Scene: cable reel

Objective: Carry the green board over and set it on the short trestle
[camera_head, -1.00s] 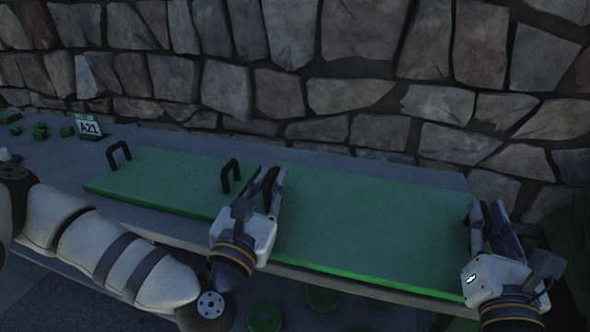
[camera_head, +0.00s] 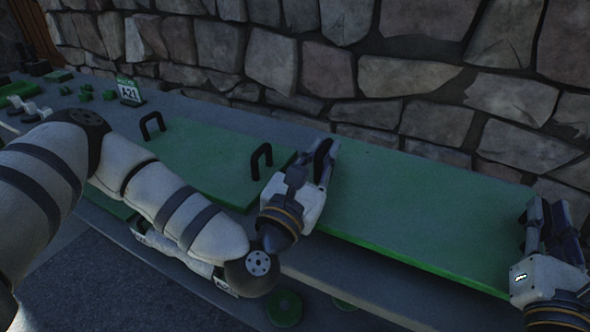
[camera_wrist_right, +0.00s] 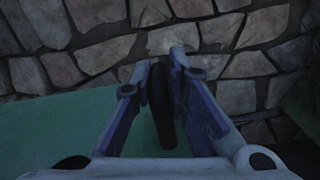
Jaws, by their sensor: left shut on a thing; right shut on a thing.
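A long green board (camera_head: 420,200) lies flat along the bench at right. My left gripper (camera_head: 325,155) is shut on its left black handle, mostly hidden by the fingers. My right gripper (camera_head: 546,215) is at its right end; in the right wrist view its fingers (camera_wrist_right: 168,65) are shut on a black handle (camera_wrist_right: 162,108), with the green surface (camera_wrist_right: 70,128) to the left. I cannot tell if the board touches the bench. A smaller green board (camera_head: 200,155) with two upright black handles lies just left of it. I cannot make out a short trestle.
The grey bench (camera_head: 340,285) runs along a stone wall (camera_head: 400,90). An A21 sign (camera_head: 129,91) and small green blocks stand at far left. Green discs (camera_head: 285,308) lie below the bench. My left arm crosses in front of the smaller board.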

